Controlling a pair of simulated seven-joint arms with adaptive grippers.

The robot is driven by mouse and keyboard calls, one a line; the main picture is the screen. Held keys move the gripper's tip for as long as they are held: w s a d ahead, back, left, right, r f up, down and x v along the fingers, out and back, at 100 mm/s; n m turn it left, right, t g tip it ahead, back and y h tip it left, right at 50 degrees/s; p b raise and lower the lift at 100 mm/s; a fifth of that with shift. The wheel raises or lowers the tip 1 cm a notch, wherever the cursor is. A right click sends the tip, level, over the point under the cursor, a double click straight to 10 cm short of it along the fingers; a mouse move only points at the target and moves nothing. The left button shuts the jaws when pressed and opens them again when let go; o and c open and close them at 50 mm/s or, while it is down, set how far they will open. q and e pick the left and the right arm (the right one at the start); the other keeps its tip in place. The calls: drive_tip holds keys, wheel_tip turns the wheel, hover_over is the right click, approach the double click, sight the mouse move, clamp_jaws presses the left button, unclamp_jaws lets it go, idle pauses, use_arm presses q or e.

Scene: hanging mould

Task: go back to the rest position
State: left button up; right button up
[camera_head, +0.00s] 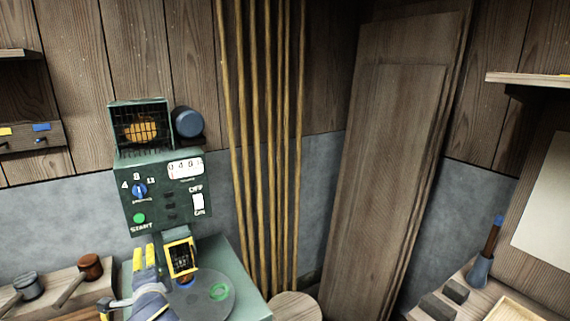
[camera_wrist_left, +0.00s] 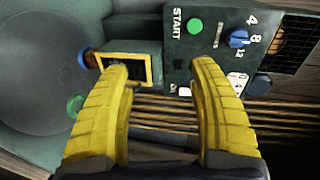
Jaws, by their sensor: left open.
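My left gripper (camera_head: 145,256) is in front of the green machine (camera_head: 160,157), below its START button (camera_head: 139,218). Its yellow fingers are spread, with nothing between them in the left wrist view (camera_wrist_left: 161,69). A small box with a yellow-framed opening (camera_head: 180,257) is just right of the gripper in the head view. In the wrist view this box (camera_wrist_left: 128,68) is beside the left fingertip; I cannot tell whether they touch. The blue dial (camera_head: 139,190) and a white switch (camera_head: 198,204) are on the panel. My right gripper is not in view.
A grey round plate (camera_head: 225,305) with a green ring (camera_head: 218,292) lies below the box. Tall thin poles (camera_head: 268,150) and leaning boards (camera_head: 395,170) stand to the right. A brush (camera_head: 482,268) is at far right.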

use_arm(q)
drive_tip(key=s+d+f+n+g+h, duration=0.2)
drive_tip(key=s+d+f+g, duration=0.1)
drive_tip(key=s+f, duration=1.1)
drive_tip(key=s+d+f+n+g+h, duration=0.1)
drive_tip(key=s+d+f+n+g, duration=0.15)
drive_tip(key=s+f, duration=1.2)
drive_tip(key=s+d+f+g+h, duration=0.1)
drive_tip(key=s+d+f, duration=0.1)
drive_tip(key=f, duration=0.7)
drive_tip(key=s+d+f+g+h, duration=0.1)
drive_tip(key=s+d+f, duration=0.1)
drive_tip(key=f, duration=0.8)
drive_tip(key=s+d+f+g+h, duration=0.1)
drive_tip(key=s+d+f+g, duration=0.15)
drive_tip(key=f, duration=0.65)
drive_tip(key=s+f+n+g+h, duration=0.1)
drive_tip(key=s+f+n+g, duration=0.1)
drive_tip(key=s+f, duration=1.7)
drive_tip(key=shift+s+f+n+h, duration=0.35)
drive_tip(key=shift+s+f+h, duration=0.05)
drive_tip(key=shift+s, duration=0.75)
